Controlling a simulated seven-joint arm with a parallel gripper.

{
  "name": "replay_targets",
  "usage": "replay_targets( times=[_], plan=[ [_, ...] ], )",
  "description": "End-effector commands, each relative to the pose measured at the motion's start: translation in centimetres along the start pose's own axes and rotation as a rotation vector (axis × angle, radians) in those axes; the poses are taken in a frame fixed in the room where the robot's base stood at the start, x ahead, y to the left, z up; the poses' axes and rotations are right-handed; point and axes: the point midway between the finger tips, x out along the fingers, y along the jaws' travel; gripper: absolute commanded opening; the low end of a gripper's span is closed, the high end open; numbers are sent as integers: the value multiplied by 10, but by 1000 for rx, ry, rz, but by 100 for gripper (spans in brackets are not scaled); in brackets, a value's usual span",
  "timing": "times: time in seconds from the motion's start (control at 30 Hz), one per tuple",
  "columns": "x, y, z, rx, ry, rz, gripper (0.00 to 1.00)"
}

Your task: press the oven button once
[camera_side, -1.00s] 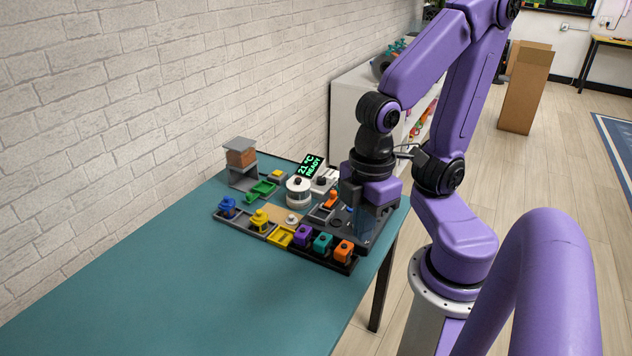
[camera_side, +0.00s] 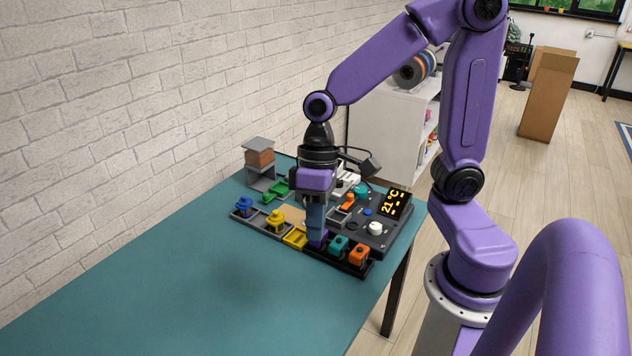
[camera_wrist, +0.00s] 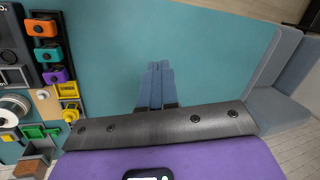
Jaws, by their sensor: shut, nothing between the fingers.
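A dark panel (camera_side: 385,238) at the right end of the table bears a display (camera_side: 393,204) with amber "21 °C" and dashes. A white round knob or button (camera_side: 375,228) and a small blue round part (camera_side: 367,212) are on the panel. I cannot tell which one is the oven button. My gripper (camera_side: 315,243) points down, shut and empty, and overlaps a purple-topped block in the side view. In the wrist view its fingertips (camera_wrist: 157,68) show against bare table, apart from the purple block (camera_wrist: 60,76). They look raised; the exact height is unclear.
Teal (camera_side: 338,243) and orange (camera_side: 358,255) blocks sit in a black tray along the front edge. Yellow (camera_side: 276,217) and blue (camera_side: 243,205) pieces stand left of my gripper. A grey stand (camera_side: 258,165) is at the back. The left table (camera_side: 150,290) is clear.

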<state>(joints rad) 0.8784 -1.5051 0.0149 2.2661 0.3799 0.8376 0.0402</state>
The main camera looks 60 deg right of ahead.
Motion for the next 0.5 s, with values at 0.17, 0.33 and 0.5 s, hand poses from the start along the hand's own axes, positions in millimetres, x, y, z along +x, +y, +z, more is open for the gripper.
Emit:
replay_targets(
  times=[0.17, 0.33, 0.5],
  plan=[
    [0, 25, -53, 288, 51, -99, 0],
    [-4, 62, -100, 556, 114, -194, 0],
    [-8, 114, -142, 822, 188, -291, 0]
  ],
)
